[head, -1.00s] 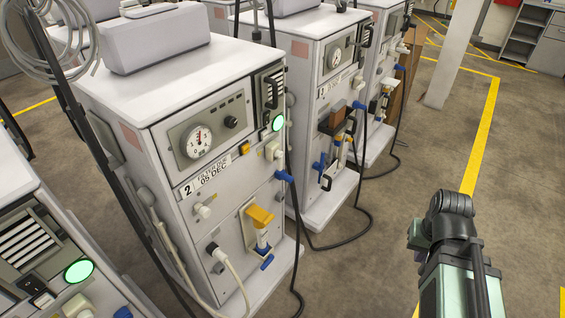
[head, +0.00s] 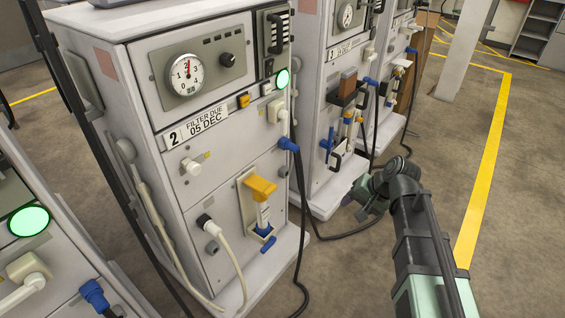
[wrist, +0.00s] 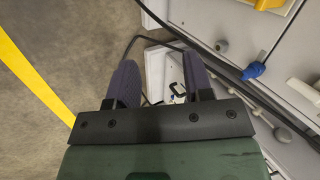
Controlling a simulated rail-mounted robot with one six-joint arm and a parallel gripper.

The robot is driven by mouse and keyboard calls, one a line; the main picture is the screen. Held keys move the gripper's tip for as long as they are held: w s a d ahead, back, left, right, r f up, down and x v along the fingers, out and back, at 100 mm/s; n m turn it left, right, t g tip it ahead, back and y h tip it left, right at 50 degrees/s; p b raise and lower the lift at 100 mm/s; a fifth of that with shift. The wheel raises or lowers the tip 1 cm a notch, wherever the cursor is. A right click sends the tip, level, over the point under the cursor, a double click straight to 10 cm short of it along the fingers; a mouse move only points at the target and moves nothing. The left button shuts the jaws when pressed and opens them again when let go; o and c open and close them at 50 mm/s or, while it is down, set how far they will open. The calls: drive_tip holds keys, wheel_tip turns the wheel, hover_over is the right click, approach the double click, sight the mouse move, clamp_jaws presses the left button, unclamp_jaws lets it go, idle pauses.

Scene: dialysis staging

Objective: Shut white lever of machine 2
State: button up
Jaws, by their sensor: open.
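Machine 2 (head: 225,125) stands left of centre in the head view, with a "2" label and a round gauge. A white lever-like fitting (head: 277,111) is at its upper right, above a blue handle (head: 289,145). A smaller white fitting (head: 190,166) is lower left on the panel. I cannot tell which is the lever or how far either is turned. My gripper (wrist: 161,82) is open and empty in the wrist view, its dark fingers apart over the floor and a machine's base. In the head view my arm is right of machine 2, away from the fittings; the fingertips are unclear.
A yellow handle (head: 260,187) and a white hose (head: 230,250) project from machine 2. A black cable (head: 300,230) hangs at its right edge. Floor is free at right.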

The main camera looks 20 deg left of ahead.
drive_tip(key=w+a+f+m+y+b, duration=0.35)
drive_tip(key=w+a+f+b, duration=0.2)
drive_tip(key=a, duration=0.45)
drive_tip(key=m+t+y, duration=0.5)
drive_tip(key=m+y, duration=0.3)
drive_tip(key=m, duration=0.9)
approach(287, 132)
drive_tip(key=a, duration=0.1)
drive_tip(key=x, duration=1.1)
clamp_jaws()
